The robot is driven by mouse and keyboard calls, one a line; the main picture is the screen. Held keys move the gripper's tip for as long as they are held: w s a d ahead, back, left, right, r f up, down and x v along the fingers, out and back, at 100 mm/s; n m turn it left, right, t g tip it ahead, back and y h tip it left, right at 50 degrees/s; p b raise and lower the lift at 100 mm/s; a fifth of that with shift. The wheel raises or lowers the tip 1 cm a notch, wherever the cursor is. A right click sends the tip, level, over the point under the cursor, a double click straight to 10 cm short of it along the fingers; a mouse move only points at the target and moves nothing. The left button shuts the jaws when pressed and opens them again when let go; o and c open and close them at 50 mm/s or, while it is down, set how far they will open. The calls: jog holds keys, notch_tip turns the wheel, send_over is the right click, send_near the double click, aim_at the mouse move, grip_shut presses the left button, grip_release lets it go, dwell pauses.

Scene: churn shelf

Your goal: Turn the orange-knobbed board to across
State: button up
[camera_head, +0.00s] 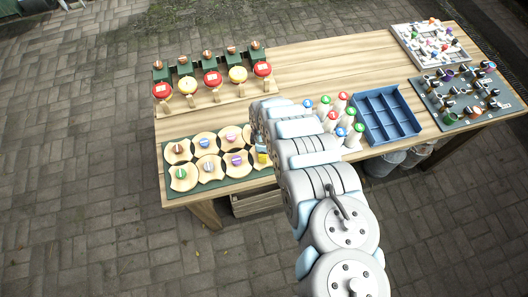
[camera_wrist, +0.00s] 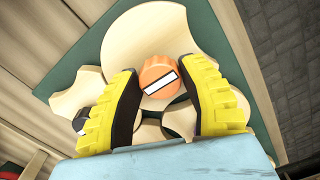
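The orange knob (camera_wrist: 159,76) shows in the wrist view with a white bar slanting up to the right. It sits on a pale wooden board with curved, cut-in edges (camera_wrist: 150,32). My gripper (camera_wrist: 160,68) is open, with one yellow finger on each side of the knob; I cannot tell if either finger touches it. In the head view my gripper (camera_head: 262,155) is over the right end of the green base (camera_head: 228,187), and my arm hides the orange knob and most of its board there.
Similar boards with other coloured knobs (camera_head: 205,143) stand close by on the same base. Red and yellow round-topped pieces (camera_head: 212,79) stand in a row behind. To the right are coloured-top pegs (camera_head: 333,122), a blue divided tray (camera_head: 386,117) and two crowded boards.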

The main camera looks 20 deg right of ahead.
jog(key=o, duration=0.3)
jog(key=shift+r, duration=6)
